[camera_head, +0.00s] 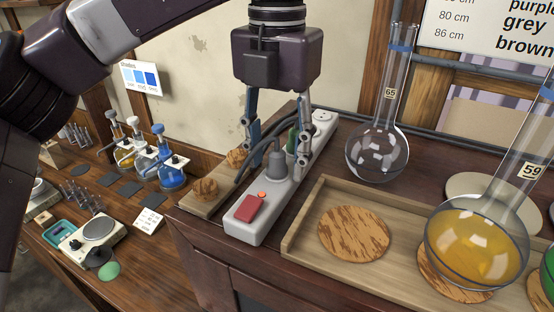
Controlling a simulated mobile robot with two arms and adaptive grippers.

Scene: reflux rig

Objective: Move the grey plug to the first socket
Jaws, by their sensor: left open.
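The white power strip (242,229) lies on the dark cabinet top, running from front left to back right. The grey plug (276,165) stands upright in it, behind the red switch (250,208) and a small orange light (262,195). A dark cable curves from the plug to the left. A green plug (292,138) sits farther back, partly hidden by a finger. An empty socket (322,115) shows at the far end. My left gripper (276,160) points down over the strip, open, with one finger on each side of the grey plug; contact cannot be told. My right gripper is out of view.
A clear round flask (377,155) stands right of the strip. A wooden tray (297,250) holds cork mats and a flask of yellow liquid (476,245). Cork pieces (205,189) sit on a board at left. A lower bench at left carries bottles and a scale.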

